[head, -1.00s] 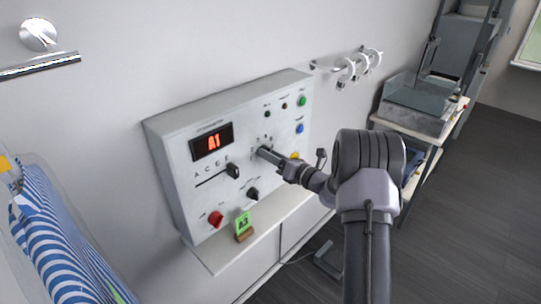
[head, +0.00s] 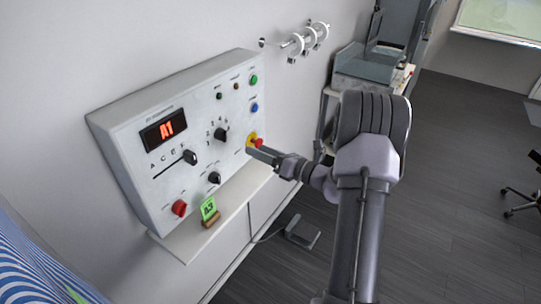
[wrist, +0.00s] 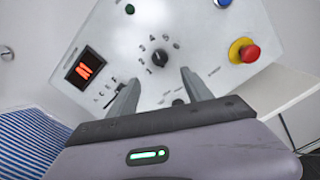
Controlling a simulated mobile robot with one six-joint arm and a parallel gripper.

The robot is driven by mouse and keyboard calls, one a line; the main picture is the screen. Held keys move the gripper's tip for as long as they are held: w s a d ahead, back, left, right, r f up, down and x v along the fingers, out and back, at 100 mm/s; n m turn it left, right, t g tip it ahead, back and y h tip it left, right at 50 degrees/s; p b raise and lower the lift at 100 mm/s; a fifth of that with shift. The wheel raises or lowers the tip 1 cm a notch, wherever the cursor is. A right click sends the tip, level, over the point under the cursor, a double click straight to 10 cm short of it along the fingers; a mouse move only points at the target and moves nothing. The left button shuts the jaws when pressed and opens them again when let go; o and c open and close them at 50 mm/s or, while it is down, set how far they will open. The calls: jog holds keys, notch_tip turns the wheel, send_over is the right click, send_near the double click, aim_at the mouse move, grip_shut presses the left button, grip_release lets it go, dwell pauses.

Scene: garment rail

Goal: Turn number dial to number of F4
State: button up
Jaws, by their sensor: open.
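The number dial (head: 220,134) is a black knob on the grey control panel, with numbers around it. In the wrist view the dial (wrist: 160,57) lies just beyond my fingertips, and I cannot tell exactly where its pointer aims. The red display (head: 164,130) reads A1. The black letter slider (head: 190,157) stands at the right end of its slot under the display. My gripper (head: 252,152) is open and empty, in front of the panel to the right of the dial. It also shows in the wrist view (wrist: 160,77), not holding the dial.
A red stop button (head: 257,142) on a yellow base sits close by my gripper. A black lower knob (head: 214,178) and a red knob (head: 179,208) are below. A green card (head: 208,208) stands on the shelf; its text is too small to read surely.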

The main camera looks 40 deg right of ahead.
jog(key=v, duration=0.4)
jog(key=s+a+r+n+g+y+b, duration=0.1)
jog(key=s+a+n+g+y+b, duration=0.2)
jog(key=a, duration=0.4)
jog(key=a+n+g+b, duration=0.1)
jog(key=a+n+g, duration=0.2)
jog(key=a+n, duration=0.4)
jog(key=s+a+r+n+g+y+b, duration=0.1)
jog(key=s+a+n+g+y+b, duration=0.15)
jog(key=a, duration=0.55)
jog(key=s+a+f+n+g+h+b, duration=0.2)
jog(key=s+a+n+g, duration=0.2)
jog(key=s+a+n, duration=0.15)
jog(key=s+f+n+h+b, duration=0.2)
jog(key=s+n+h+b, duration=0.1)
jog(key=s+n, duration=0.3)
jog(key=s+a+f+n+t+h+b, duration=0.1)
jog(key=s+f+n+h+b, duration=0.1)
jog(key=s+n, duration=0.5)
jog(key=n+h+b, duration=0.1)
jog(key=n+h, duration=0.1)
jog(key=shift+s+a+n+h, duration=0.2)
jog(key=shift+a+n+h, duration=0.1)
jog(key=shift+n+h, duration=0.1)
